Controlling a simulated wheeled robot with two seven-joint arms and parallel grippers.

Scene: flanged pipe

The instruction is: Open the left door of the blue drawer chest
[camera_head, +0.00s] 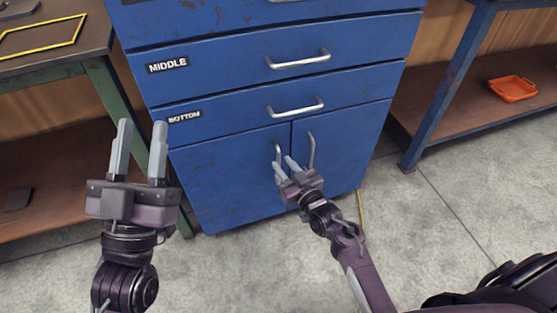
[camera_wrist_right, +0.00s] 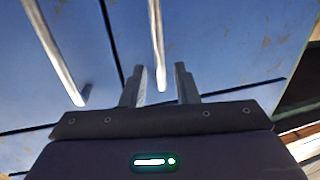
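The blue drawer chest (camera_head: 240,60) stands in front of me. Its left door (camera_head: 225,180) is closed, with an upright metal handle (camera_head: 278,152) near the middle seam. My right gripper (camera_head: 285,166) is at that handle, fingers open. In the right wrist view, which looks upside down, the handle (camera_wrist_right: 156,40) lines up with the gap between the fingers (camera_wrist_right: 160,88); I cannot tell whether they touch it. My left gripper (camera_head: 142,130) is open and empty, left of the chest.
The right door (camera_head: 345,145) is closed, with its own handle (camera_head: 312,150) close beside my right gripper. A workbench (camera_head: 60,50) stands at the left. Another bench (camera_head: 450,90) at the right holds an orange tray (camera_head: 512,88). The floor before the chest is mostly clear.

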